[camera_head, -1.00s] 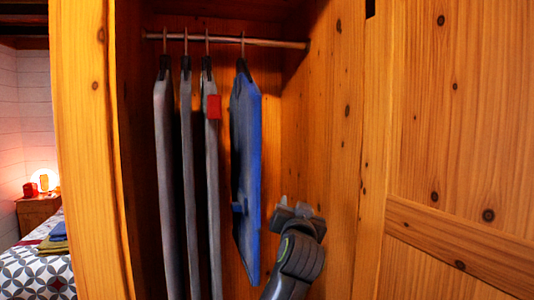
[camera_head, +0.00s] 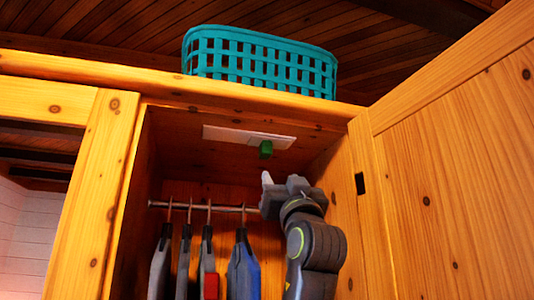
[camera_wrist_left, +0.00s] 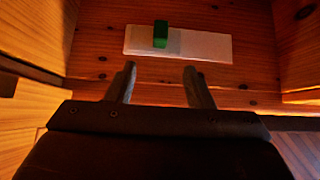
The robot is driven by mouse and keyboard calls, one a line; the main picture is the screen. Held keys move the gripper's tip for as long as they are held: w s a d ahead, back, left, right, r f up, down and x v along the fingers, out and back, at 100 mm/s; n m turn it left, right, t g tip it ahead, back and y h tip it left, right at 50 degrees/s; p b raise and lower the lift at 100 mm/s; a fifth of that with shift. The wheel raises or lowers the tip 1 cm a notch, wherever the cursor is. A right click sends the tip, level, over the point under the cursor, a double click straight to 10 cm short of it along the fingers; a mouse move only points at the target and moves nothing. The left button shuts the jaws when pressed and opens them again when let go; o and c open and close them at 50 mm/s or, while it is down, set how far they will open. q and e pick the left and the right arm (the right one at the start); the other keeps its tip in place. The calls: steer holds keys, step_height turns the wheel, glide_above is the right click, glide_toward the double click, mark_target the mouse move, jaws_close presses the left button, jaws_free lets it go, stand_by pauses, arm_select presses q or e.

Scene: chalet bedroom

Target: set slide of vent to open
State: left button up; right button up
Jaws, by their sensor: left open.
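The vent is a pale flat plate (camera_head: 230,134) on the ceiling inside the wardrobe. Its green slide knob (camera_head: 265,149) hangs down, right of the plate's middle in the head view. In the left wrist view the plate (camera_wrist_left: 205,46) lies ahead, with the green knob (camera_wrist_left: 160,34) left of its middle. My left gripper (camera_head: 284,184) is raised inside the wardrobe, below the vent and apart from it. Its two fingers (camera_wrist_left: 160,85) are spread with nothing between them, pointing toward the plate just short of the knob. My right gripper is not in view.
A hanging rail (camera_head: 225,208) with several garments (camera_head: 242,268) runs behind and below my left gripper. The open wardrobe door (camera_head: 455,170) stands at the right. A teal basket (camera_head: 262,62) sits on top of the wardrobe.

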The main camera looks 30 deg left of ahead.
mark_target(267, 155)
arm_select(q)
steer(key=p+x, duration=0.8)
steer(key=x, duration=0.7)
steer(key=shift+w+a+r, duration=0.15)
steer(key=shift+a+r, duration=0.1)
steer(key=shift+a, duration=0.05)
steer(key=shift+c, duration=0.2)
jaws_close()
